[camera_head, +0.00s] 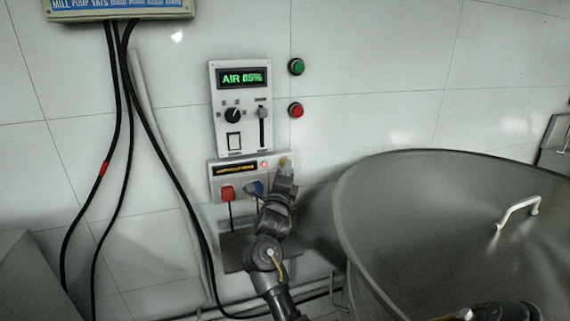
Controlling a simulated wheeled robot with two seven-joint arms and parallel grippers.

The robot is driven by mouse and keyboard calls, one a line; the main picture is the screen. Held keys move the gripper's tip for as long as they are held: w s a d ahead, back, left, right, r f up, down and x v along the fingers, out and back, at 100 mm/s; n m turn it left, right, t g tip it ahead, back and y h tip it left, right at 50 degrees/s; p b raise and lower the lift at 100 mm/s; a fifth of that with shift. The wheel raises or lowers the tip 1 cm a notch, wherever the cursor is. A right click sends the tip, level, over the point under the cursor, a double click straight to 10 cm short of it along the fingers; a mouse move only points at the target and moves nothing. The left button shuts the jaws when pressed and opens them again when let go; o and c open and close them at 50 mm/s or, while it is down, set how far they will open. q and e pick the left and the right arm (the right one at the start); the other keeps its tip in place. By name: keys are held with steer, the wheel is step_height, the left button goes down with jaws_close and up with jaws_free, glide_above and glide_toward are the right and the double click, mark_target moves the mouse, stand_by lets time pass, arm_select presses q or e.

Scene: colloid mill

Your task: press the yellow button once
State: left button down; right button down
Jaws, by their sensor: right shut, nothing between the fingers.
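A small yellow spot, which looks like the yellow button (284,160), shows at the right end of the lower wall panel (217,184). My right gripper (285,167) reaches up from below with its fingers shut and empty. Its tips overlap the lower part of the yellow spot in the picture. I cannot tell whether they touch it or stay just in front of it. The gripper also hides the lower right part of the panel. My left gripper is not in view.
The lower panel also has an amber display (235,170), a red light (264,164), a red plug (228,192) and a blue one (254,187). The AIR panel (216,100) is above. A large metal vat (400,230) stands close at right. Black cables (118,110) hang at left.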

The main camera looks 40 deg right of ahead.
steer(key=shift+w+d+b, duration=0.15)
steer(key=shift+w+b, duration=0.2)
steer(key=shift+w, duration=0.1)
stand_by(0.4)
stand_by(0.3)
steer(key=shift+s+a+p, duration=0.3)
steer(key=shift+s, duration=0.55)
steer(key=s, duration=0.1)
steer(key=s+a+p, duration=0.1)
steer(key=s, duration=0.2)
steer(key=shift+s+a, duration=0.35)
stand_by(0.6)
